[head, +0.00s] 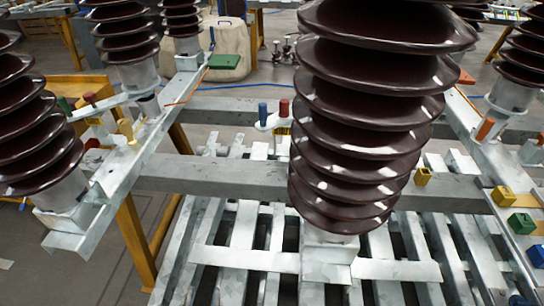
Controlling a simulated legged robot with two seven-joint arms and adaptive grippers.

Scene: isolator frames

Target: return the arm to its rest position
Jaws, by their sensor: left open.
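I can make out neither of my grippers nor either of my arms in the head view. A large dark brown ribbed insulator (365,120) stands upright in the middle, close to me, on a pale metal foot (328,262). It hides much of what lies behind it. More brown insulators stand at the left edge (35,130), at the upper left (125,40) and at the upper right (525,50).
Grey steel beams (220,178) cross over a slatted metal frame (250,258). A white fitting with blue and red caps (275,122) stands behind. Yellow (503,196) and green (522,223) blocks sit on the right beam. A yellow stand (135,245) is at left. Bare floor shows lower left.

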